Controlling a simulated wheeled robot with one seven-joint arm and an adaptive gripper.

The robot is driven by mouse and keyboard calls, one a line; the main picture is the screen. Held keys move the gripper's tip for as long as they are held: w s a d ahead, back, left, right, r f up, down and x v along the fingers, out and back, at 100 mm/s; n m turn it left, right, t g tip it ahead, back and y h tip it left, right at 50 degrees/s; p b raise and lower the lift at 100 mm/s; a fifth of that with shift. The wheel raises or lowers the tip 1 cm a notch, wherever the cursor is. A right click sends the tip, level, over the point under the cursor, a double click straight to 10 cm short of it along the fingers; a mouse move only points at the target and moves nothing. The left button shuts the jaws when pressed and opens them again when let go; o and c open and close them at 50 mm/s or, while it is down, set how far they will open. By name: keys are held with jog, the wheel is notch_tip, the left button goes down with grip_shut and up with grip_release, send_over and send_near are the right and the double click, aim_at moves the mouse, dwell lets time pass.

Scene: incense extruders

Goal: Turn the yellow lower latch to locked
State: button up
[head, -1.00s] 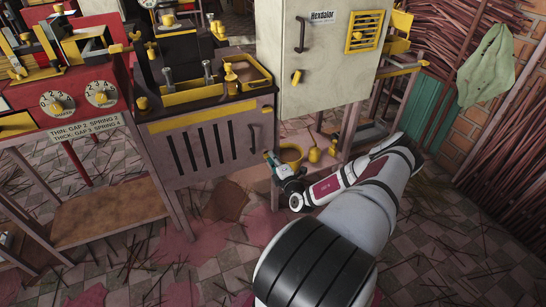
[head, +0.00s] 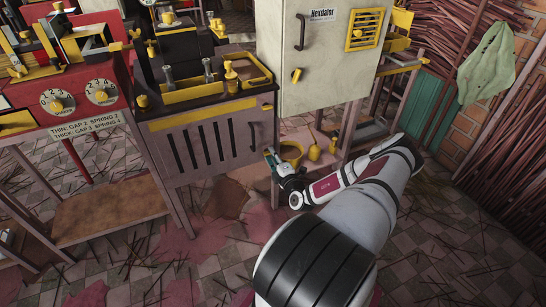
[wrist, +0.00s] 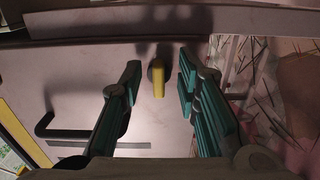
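The yellow lower latch (wrist: 158,79) is a small lever on a round base on the pale pinkish panel in the wrist view. Its lever points down in that picture. My gripper (wrist: 159,82) is open, with its teal-padded fingers on either side of the latch and a gap showing on both sides. In the head view my gripper (head: 271,157) is at the lower right edge of the vented cabinet (head: 181,150), and I cannot make out the latch there.
A dark bar handle (wrist: 75,127) is left of the latch in the wrist view. A cream cabinet (head: 325,75) with its own yellow latch (head: 296,76) stands above. A yellow pot (head: 291,153) and yellow bottle (head: 315,151) sit on a low shelf close to my gripper.

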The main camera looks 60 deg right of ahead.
jog(key=v, duration=1.2)
dwell(0.5)
